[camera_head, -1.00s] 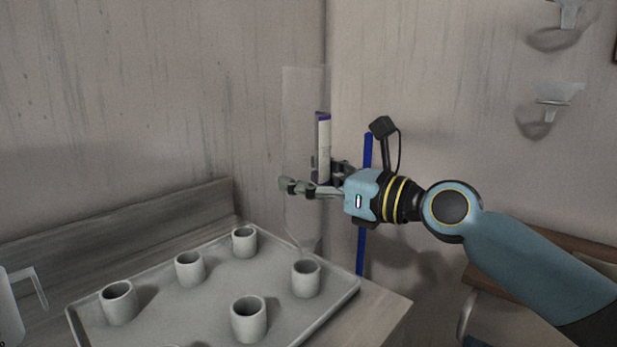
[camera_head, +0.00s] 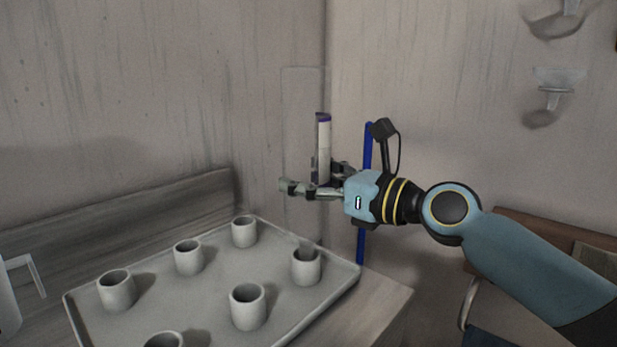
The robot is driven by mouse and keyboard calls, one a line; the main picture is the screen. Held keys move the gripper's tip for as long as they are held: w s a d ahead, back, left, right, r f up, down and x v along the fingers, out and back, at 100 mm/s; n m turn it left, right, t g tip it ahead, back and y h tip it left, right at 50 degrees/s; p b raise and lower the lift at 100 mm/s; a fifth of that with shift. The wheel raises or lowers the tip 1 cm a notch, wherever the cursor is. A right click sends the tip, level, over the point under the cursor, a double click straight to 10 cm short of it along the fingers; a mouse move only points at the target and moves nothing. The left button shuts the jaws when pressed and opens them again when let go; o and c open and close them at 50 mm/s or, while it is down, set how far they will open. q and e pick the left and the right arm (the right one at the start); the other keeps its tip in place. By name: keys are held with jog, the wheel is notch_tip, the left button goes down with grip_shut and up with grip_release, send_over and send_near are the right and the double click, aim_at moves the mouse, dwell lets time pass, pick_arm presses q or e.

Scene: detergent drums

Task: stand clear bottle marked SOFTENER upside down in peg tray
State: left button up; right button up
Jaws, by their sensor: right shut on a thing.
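The clear bottle (camera_head: 304,105) is hard to see against the wall. It stands upright in the air, with its wide end up and its narrow neck down. A white label strip with a purple top (camera_head: 323,150) shows on its right side; I cannot read it. My right gripper (camera_head: 303,186) is shut around the bottle's body. The grey peg tray (camera_head: 215,285) carries several round cup-like holders. The neck overlaps the mouth of the back-right holder (camera_head: 306,268); I cannot tell how deep it sits. My left gripper is not in view.
Other holders stand around it, including one in front (camera_head: 248,308) and one behind (camera_head: 245,232). A pale handled container (camera_head: 12,300) is at the left edge. A blue upright bar (camera_head: 361,245) is behind my right gripper. Clear hooks are on the right wall.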

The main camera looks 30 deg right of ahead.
aim_at(325, 202)
jog(key=shift+f+b, duration=1.05)
jog(key=shift+f, duration=0.55)
jog(key=o, duration=1.2)
jog(key=v, duration=0.7)
jog(key=shift+s+d, duration=0.1)
jog(key=shift+s, duration=0.15)
